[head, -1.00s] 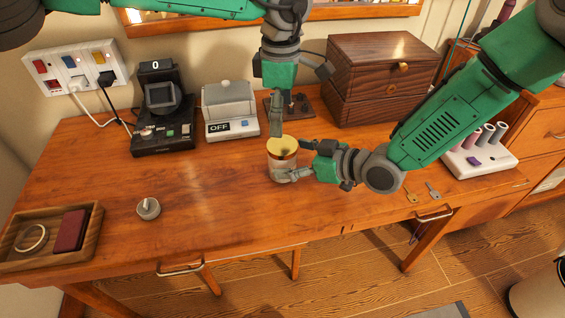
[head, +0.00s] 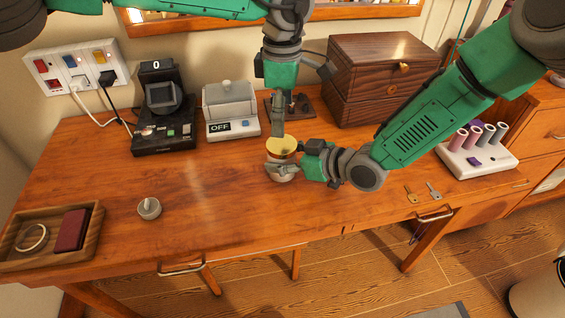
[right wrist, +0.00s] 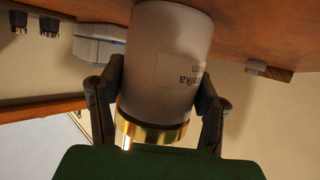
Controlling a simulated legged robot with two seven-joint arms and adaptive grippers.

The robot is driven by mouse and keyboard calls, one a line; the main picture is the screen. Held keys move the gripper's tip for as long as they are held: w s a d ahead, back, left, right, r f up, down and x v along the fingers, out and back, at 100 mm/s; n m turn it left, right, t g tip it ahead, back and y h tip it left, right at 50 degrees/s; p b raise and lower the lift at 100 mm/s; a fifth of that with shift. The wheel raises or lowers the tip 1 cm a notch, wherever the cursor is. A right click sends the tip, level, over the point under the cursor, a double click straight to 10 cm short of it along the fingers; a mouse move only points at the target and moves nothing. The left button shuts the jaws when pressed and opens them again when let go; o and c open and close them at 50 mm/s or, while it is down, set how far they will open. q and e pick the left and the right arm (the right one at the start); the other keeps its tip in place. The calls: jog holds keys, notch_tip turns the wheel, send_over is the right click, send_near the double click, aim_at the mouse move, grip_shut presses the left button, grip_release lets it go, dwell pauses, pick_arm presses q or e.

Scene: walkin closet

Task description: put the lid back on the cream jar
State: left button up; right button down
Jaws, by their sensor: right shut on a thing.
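The cream jar (head: 284,177) stands on the wooden desk, with a pale body and a gold top (head: 282,146). In the right wrist view the jar (right wrist: 172,50) shows a printed label and a gold band, upside down. I cannot tell whether the gold part is a seated lid. My right gripper (head: 276,163) is shut on the jar, one finger on each side. My left gripper (head: 277,130) points down from above, its tip at the jar's back rim. Whether it holds anything is hidden.
A small grey knobbed piece (head: 149,208) lies left of the jar. Behind are a grey box marked OFF (head: 232,127), a black device (head: 163,135) and a wooden chest (head: 375,85). A tray (head: 95,235) is front left; keys (head: 412,195) lie right. The desk's front middle is clear.

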aim_at(282, 143)
pick_arm(q)
jog(key=n, duration=0.4)
jog(key=shift+d, duration=0.1)
pick_arm(e)
jog(key=shift+d, duration=0.1)
pick_arm(q)
jog(key=n, duration=0.4)
jog(key=shift+n, duration=0.3)
jog(key=n, duration=0.6)
jog(key=shift+n, duration=0.4)
jog(key=n, duration=1.1)
jog(key=shift+w, duration=0.1)
jog(key=n, duration=0.5)
jog(key=shift+f, duration=0.1)
jog(key=shift+f, duration=3.9)
